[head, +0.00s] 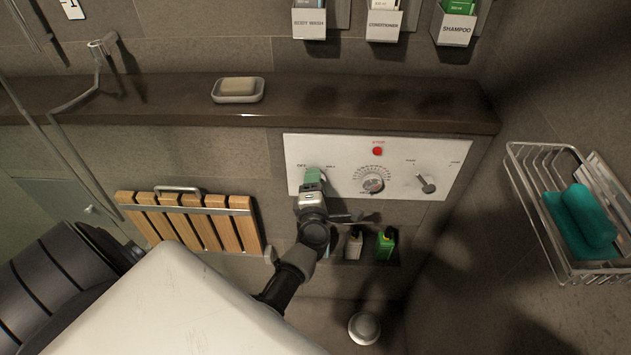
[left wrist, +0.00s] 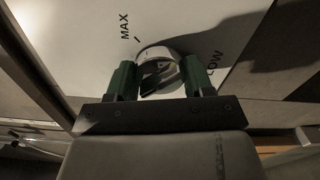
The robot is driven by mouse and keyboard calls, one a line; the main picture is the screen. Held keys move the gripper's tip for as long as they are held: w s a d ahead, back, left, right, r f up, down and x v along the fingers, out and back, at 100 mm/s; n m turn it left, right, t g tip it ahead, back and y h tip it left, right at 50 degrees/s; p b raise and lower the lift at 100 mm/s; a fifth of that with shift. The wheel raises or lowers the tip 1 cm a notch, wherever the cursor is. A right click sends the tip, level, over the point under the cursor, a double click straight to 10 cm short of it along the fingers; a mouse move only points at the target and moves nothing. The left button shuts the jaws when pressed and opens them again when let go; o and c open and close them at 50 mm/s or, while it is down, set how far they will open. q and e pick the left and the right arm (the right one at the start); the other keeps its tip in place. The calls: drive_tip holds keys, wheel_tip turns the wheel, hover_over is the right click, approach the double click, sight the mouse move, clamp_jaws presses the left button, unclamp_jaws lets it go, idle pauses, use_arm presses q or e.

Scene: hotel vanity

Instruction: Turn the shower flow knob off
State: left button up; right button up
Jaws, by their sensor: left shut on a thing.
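The white shower panel (head: 336,150) is on the wall below the ledge, with a dial (head: 373,180) in its middle and a knob with a lever (head: 426,183) at its right. My left gripper (head: 314,175) is at the panel's left end and covers the flow knob in the head view. In the left wrist view, the round metal flow knob (left wrist: 161,70) sits between the green fingers of my left gripper (left wrist: 158,72), which is shut on it. "MAX" and a partly hidden "FLOW" are printed beside the knob. My right gripper is not in view.
A soap dish (head: 238,98) stands on the dark ledge (head: 330,105). A wooden slatted seat (head: 190,222) is left of my arm. Small bottles (head: 385,244) stand below the panel, close to my arm. A wire basket (head: 570,215) hangs at the right.

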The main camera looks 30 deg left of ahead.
use_arm(q)
drive_tip(key=o, duration=0.9)
drive_tip(key=shift+r, duration=0.4)
drive_tip(key=shift+f, duration=0.1)
drive_tip(key=shift+s+d+f, duration=0.1)
drive_tip(key=shift+s+d, duration=0.05)
drive_tip(key=shift+s, duration=0.05)
drive_tip(key=v, duration=1)
drive_tip(key=shift+s+d+p, duration=0.1)
drive_tip(key=shift+s+p, duration=0.1)
drive_tip(key=shift+p, duration=0.2)
